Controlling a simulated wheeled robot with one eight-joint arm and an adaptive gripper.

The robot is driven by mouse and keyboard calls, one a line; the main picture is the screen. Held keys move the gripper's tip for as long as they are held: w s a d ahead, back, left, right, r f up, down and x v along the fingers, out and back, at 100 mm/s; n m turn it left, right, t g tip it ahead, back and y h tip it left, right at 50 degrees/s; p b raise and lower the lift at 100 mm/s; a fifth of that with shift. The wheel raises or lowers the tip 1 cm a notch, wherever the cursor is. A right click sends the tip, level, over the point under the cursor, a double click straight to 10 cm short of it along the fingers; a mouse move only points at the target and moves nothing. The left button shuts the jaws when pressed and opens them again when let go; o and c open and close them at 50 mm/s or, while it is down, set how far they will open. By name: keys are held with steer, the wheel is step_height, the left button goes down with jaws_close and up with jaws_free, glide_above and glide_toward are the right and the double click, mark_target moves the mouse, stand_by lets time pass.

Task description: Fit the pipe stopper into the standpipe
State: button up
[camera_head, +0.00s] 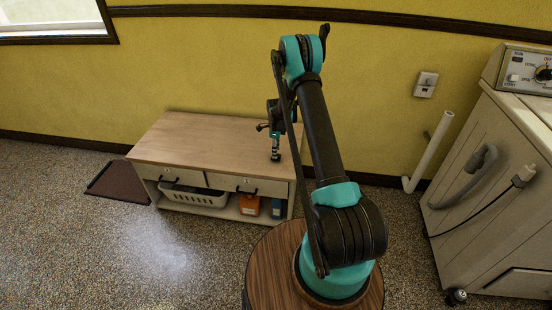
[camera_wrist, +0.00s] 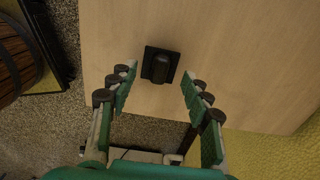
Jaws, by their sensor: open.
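The pipe stopper (camera_wrist: 160,66) is a small dark piece with a square base and a raised rounded grip. It sits on the light wooden top of the low bench (camera_head: 185,142). My gripper (camera_wrist: 158,80) is open and empty above it, with one finger on each side and a gap to each. In the head view my gripper (camera_head: 276,154) points down over the right part of the bench, and the stopper cannot be made out there. The standpipe (camera_head: 431,146) is a white pipe that rises at a tilt near the wall, its upper end apparently clear.
A washer (camera_head: 490,185) with a grey hose (camera_head: 470,180) stands right of the standpipe. The bench's lower shelf holds a white basket (camera_head: 195,194) and an orange container (camera_head: 249,204). A dark mat (camera_head: 118,182) lies left of the bench. Floor between bench and washer looks clear.

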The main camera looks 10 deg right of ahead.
step_height(320, 180, down, 3)
steer(key=shift+f, duration=0.2)
steer(key=c, duration=1)
steer(key=shift+r, duration=0.2)
step_height(320, 180, up, 20)
steer(key=shift+f, duration=0.15)
steer(key=shift+s+d, duration=0.1)
